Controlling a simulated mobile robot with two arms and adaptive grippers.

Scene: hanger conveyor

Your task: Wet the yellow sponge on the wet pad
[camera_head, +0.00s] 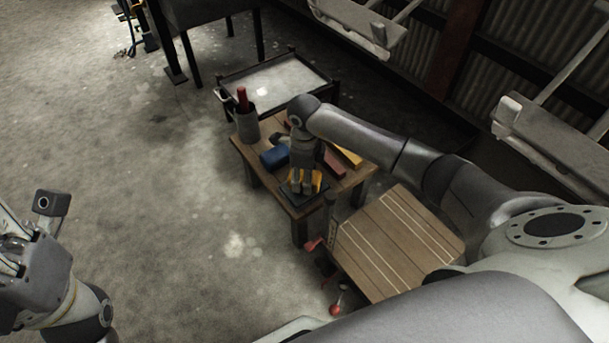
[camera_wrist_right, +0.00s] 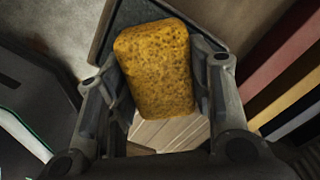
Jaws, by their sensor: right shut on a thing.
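The yellow sponge (camera_wrist_right: 155,72) is held between the two fingers of my right gripper (camera_wrist_right: 160,88) in the right wrist view. In the head view, the right gripper (camera_head: 303,189) points down at the near corner of the small wooden table, with the sponge (camera_head: 317,181) partly hidden behind its fingers. The dark wet pad (camera_head: 297,202) lies under the sponge; its surface also shows beyond the sponge in the wrist view (camera_wrist_right: 140,13). I cannot tell whether sponge and pad touch. My left gripper (camera_head: 12,240) is at the far left, cut by the picture edge, away from the table.
A blue block (camera_head: 274,157), a red bar (camera_head: 334,164) and a yellow bar (camera_head: 349,156) lie on the table around my right arm. A grey cup (camera_head: 247,126) holds a red stick. A slatted wooden surface (camera_head: 400,240) stands close by on the right.

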